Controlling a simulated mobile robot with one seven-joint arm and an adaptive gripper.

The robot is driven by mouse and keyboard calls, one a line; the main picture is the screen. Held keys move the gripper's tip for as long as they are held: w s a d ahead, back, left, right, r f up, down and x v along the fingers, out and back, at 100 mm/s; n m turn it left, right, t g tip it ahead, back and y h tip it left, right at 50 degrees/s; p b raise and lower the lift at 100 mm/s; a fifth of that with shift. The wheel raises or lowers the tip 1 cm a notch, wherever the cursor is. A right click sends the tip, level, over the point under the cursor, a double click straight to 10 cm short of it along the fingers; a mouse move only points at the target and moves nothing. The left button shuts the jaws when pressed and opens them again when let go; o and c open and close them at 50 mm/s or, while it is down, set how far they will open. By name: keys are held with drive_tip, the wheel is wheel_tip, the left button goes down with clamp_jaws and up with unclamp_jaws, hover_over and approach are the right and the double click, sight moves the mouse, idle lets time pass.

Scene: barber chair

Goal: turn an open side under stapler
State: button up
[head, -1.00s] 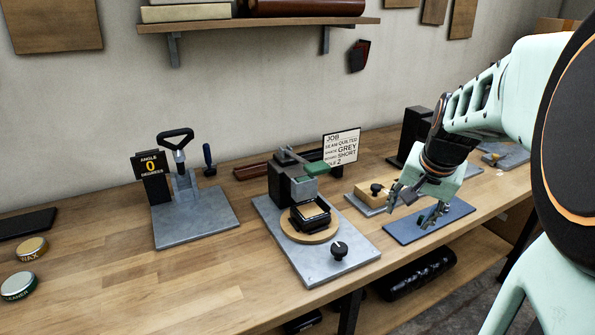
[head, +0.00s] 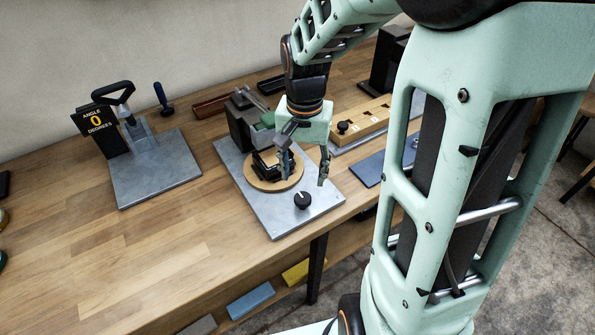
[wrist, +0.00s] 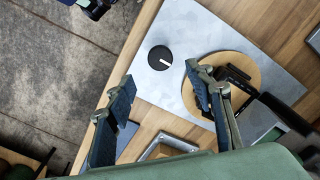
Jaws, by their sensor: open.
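The stapler (head: 240,120), a dark block with a green top arm, stands on a grey metal plate (head: 275,221). In front of it is a round wooden turntable (head: 258,183) carrying a black square frame (head: 262,166); the frame also shows in the wrist view (wrist: 238,76). A black knob (head: 302,200) with a white mark sits on the plate's near corner; it is clear in the wrist view (wrist: 160,58). My gripper (head: 305,168) is open and empty over the plate's right side. One finger overlaps the turntable's edge in view; contact cannot be told. My wrist hides part of the stapler.
A wooden block (head: 366,122) and a blue mat (head: 367,171) lie to the right. A clamp stand (head: 156,170) with an angle sign stands to the left. Bare bench top lies between it and the stapler plate. The bench's front edge is close to the plate.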

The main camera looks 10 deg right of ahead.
sight(303, 197)
wheel_tip(303, 197, down, 8)
drive_tip(key=shift+f, duration=0.25)
drive_tip(key=c, duration=1.2)
drive_tip(key=shift+o, duration=0.2)
